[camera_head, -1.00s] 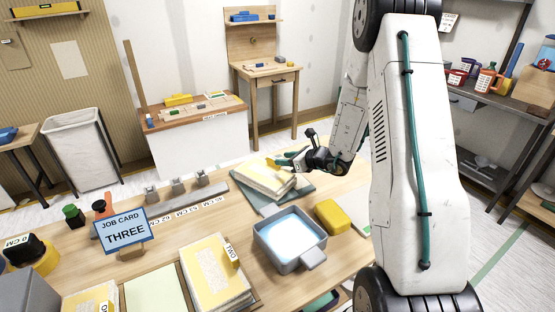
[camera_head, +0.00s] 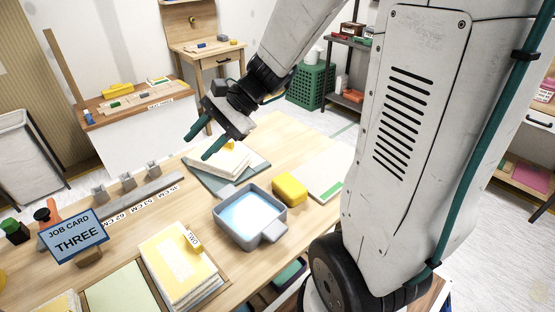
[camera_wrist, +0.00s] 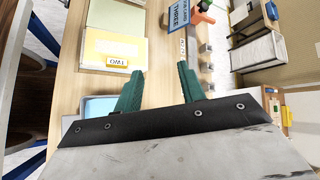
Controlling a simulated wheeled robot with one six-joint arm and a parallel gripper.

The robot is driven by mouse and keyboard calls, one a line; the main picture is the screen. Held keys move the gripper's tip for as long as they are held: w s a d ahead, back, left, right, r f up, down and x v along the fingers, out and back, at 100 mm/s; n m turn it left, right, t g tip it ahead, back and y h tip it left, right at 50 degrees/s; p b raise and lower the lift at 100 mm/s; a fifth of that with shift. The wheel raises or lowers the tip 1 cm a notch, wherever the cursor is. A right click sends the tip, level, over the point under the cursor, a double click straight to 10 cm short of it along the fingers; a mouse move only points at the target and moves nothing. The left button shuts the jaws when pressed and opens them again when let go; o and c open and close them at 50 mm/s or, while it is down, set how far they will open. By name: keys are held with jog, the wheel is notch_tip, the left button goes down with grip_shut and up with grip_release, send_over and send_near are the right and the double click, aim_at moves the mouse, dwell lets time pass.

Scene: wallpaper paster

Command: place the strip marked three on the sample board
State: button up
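My gripper (camera_head: 196,148) is open and empty, its two teal fingers apart above the left side of the far paper stack (camera_head: 215,160). That stack lies on a grey-teal board (camera_head: 247,170) and has a yellow tag; I cannot read its marking. My gripper also shows open in the wrist view (camera_wrist: 157,70). A nearer stack tagged TWO (camera_head: 175,262) lies at the front; it also shows in the wrist view (camera_wrist: 112,48). A blue job card (camera_head: 75,236) reads THREE. A pale board with a green end (camera_head: 312,176) lies at the right; I cannot tell whether it is the sample board.
A grey tray with pale blue contents (camera_head: 248,216) and a yellow block (camera_head: 290,188) stand mid-table. A rail with labelled stops (camera_head: 125,203) runs along the left. A pale green panel (camera_head: 122,290) lies at the front. Bare wood shows at the table's back right.

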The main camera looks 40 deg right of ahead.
jog(key=s+a+r+n+g+h, duration=0.1)
jog(key=s+n+g+h, duration=0.1)
jog(key=s+n, duration=0.3)
jog(key=s+a+r+n+g+h, duration=0.1)
jog(key=s+r+n+h, duration=0.15)
jog(key=s, duration=0.45)
jog(key=s+d+r+n+t+h, duration=0.1)
jog(key=s+d+n+h, duration=0.4)
jog(key=s, duration=0.3)
jog(key=shift+d+n, duration=0.2)
jog(key=shift+n, duration=0.15)
